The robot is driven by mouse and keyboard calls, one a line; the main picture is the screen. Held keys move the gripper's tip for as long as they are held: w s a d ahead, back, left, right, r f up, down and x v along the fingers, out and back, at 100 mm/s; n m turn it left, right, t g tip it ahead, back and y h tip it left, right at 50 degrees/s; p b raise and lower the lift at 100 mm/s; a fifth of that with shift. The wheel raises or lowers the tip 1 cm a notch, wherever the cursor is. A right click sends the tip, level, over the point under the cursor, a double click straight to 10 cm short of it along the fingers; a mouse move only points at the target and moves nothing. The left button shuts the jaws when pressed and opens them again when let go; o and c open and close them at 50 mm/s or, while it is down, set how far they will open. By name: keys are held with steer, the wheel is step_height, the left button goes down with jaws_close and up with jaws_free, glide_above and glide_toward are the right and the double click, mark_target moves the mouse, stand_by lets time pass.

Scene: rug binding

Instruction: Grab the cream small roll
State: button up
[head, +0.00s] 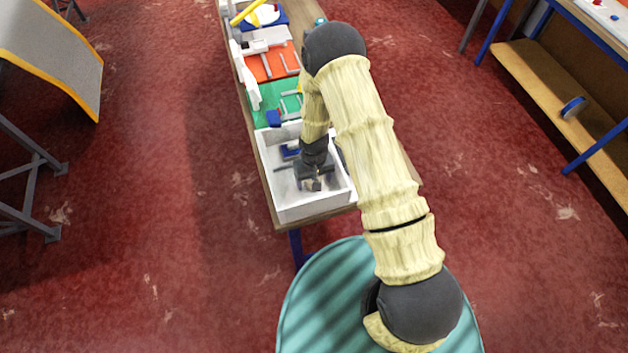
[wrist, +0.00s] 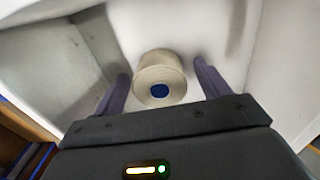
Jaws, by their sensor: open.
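The cream small roll (wrist: 158,75) lies in a white bin, with a blue centre facing my wrist camera. In the wrist view it sits between the two fingers of my gripper (wrist: 158,88), with a gap on each side. The fingers are open and apart from it. In the head view my gripper (head: 312,184) is down inside the white bin (head: 308,210) at the near end of the bench. The roll is small and mostly hidden by the gripper there, so I cannot make it out clearly.
The bin walls stand close around my gripper. Beyond it on the bench are a green section (head: 268,100) and an orange section (head: 265,66) with small parts. A blue roll (head: 573,106) lies on a shelf at right.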

steer(key=shift+c, duration=0.4)
steer(key=c, duration=1)
steer(key=shift+r, duration=0.15)
step_height(320, 180, up, 10)
steer(key=b, duration=0.3)
